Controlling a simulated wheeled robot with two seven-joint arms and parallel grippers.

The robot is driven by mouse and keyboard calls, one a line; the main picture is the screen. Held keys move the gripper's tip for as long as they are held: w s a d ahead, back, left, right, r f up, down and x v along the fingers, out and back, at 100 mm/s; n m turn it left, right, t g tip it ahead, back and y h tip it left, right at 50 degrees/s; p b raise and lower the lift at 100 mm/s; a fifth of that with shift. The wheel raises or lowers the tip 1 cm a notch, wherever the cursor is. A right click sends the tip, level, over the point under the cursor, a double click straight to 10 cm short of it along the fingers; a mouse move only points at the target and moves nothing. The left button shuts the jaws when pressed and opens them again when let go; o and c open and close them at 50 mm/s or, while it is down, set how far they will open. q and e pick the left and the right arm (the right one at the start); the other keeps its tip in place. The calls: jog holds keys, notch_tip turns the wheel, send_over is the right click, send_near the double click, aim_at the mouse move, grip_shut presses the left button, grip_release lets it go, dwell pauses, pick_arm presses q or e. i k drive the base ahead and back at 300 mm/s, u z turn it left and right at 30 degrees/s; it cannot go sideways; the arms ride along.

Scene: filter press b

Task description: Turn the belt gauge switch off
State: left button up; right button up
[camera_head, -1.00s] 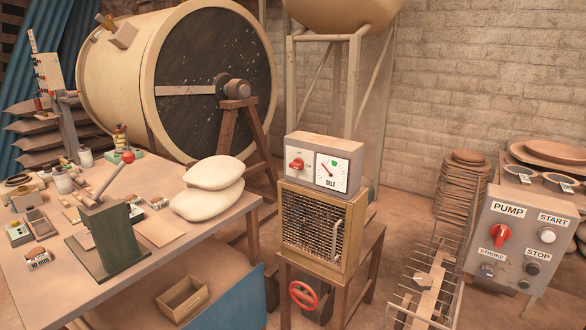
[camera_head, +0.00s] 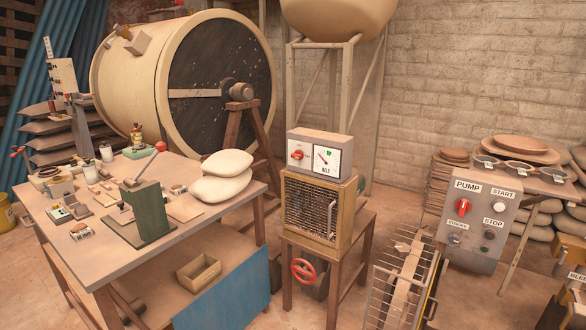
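The belt gauge box (camera_head: 319,153) sits on top of a wire-fronted cabinet near the middle of the head view. Its front carries a red rotary switch (camera_head: 297,155) on the left and a white dial (camera_head: 326,160) marked BELT on the right. The dial shows a green sector and a red needle. The switch's exact pointing and its small labels are too small to read. Neither of my grippers is in the head view.
The mesh-fronted cabinet (camera_head: 311,212) stands on a wooden stand with a red handwheel (camera_head: 304,271) below. A workbench (camera_head: 95,262) with tools and white sacks (camera_head: 221,176) is left. A PUMP panel (camera_head: 478,216) is right, beyond a rack (camera_head: 404,275). Open floor shows in front.

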aim_at(298, 155)
jog(key=z, duration=0.65)
jog(key=i, duration=1.1)
jog(key=u, duration=0.7)
